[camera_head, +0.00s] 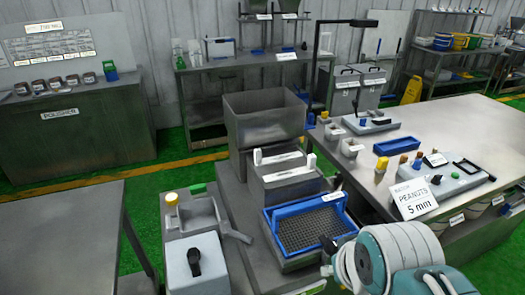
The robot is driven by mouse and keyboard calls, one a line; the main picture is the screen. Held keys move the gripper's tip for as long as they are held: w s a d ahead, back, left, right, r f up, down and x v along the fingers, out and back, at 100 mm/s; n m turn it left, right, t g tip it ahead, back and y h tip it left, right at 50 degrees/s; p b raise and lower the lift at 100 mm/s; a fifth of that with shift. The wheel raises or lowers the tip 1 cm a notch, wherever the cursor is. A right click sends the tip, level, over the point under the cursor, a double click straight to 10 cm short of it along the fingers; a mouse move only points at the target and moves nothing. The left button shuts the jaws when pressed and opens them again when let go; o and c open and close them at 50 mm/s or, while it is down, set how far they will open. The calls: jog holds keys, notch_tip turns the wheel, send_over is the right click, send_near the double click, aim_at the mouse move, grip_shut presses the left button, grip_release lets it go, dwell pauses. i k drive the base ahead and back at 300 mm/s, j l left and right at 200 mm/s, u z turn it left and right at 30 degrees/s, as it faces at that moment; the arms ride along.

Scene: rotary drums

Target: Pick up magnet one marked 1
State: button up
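I cannot make out a magnet marked 1; no such number is readable. Small grey blocks stand along the left edge of the right steel table, one of them a block with a pale top (351,147). Two small white upright pieces stand on the steel box in the middle, a left one (257,157) and a right one (311,162). I cannot tell whether any of these is the magnet. My arm, white and teal, fills the lower right. My gripper's fingers cannot be made out, and I cannot see anything held.
A blue-framed mesh sieve (309,228) sits left of my arm. A large steel hopper (264,120) stands behind. The left steel table (60,235) is bare.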

aim_at(270, 178)
jog(key=i+l+u, duration=0.15)
jog(key=l, duration=0.3)
jog(key=i+l+u, duration=0.15)
jog(key=l, duration=0.3)
jog(key=i+l+u, duration=0.2)
jog(key=l, duration=0.25)
jog(key=k, duration=0.1)
